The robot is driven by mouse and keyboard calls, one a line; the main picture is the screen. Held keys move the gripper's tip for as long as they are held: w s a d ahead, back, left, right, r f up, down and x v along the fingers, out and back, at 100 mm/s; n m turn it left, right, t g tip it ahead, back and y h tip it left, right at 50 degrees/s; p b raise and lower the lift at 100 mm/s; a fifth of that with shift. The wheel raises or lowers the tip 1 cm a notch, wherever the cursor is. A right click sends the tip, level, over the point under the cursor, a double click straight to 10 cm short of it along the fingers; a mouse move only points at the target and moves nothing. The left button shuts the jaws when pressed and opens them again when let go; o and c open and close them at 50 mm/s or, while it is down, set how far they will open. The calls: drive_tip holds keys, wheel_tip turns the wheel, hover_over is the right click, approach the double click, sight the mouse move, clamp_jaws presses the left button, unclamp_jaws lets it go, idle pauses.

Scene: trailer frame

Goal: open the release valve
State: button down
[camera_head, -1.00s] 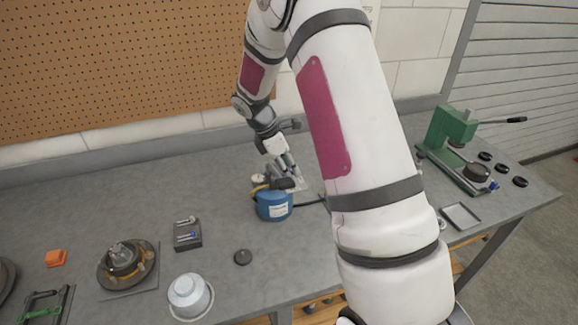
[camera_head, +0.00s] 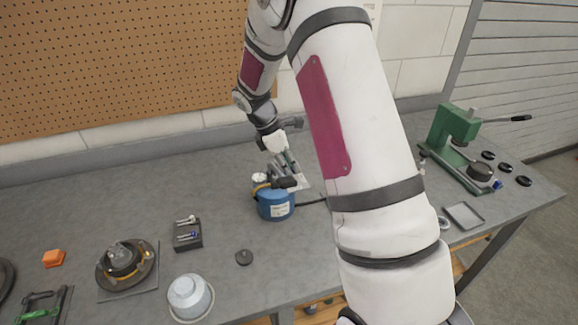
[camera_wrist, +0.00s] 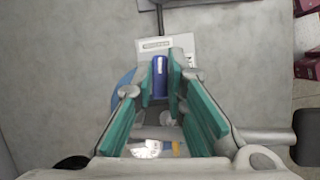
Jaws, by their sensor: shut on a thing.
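A blue canister-like device (camera_head: 274,207) with a white label, a yellow band and a dark top part stands on the bench, left of my forearm in the head view. Its blue rim (camera_wrist: 121,88) shows at the left of the fingers in the wrist view. A small blue handle-like part (camera_wrist: 160,76), which looks like the release valve, lies between my fingertips. My gripper (camera_wrist: 163,80) is shut on it, with teal pads on both sides. In the head view my gripper (camera_head: 290,167) is over the device's top, and the fingertips are hard to make out.
A pale plate (camera_wrist: 168,47) lies beside the device, with a dark hose or cable near it. A green press (camera_head: 455,135) and a tray (camera_head: 464,215) stand at the right.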

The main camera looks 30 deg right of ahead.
drive_tip(key=m+g+y+b, duration=0.1)
drive_tip(key=m+b, duration=0.1)
drive_tip(key=m, duration=0.1)
drive_tip(key=shift+w+f+m, duration=0.1)
drive_tip(key=shift+w+m, duration=0.05)
drive_tip(key=shift+m, duration=0.15)
drive_tip(key=m+g+y+b, duration=0.1)
drive_tip(key=m+b, duration=0.1)
drive_tip(key=m, duration=0.2)
drive_tip(key=shift+d+m, duration=0.1)
drive_tip(key=shift+m, duration=0.2)
drive_tip(key=m+y+b, duration=0.1)
drive_tip(key=m+y, duration=0.1)
drive_tip(key=m, duration=0.2)
drive_tip(key=shift+g+b, duration=0.3)
drive_tip(key=shift+b, duration=0.05)
drive_tip(key=shift+m+y+b, duration=0.4)
drive_tip(key=shift+m+y, duration=0.2)
drive_tip(key=shift+m, duration=1.5)
drive_tip(key=c, duration=1.6)
unclamp_jaws()
drive_tip(key=shift+d+r, duration=0.1)
drive_tip(key=shift+r, duration=0.1)
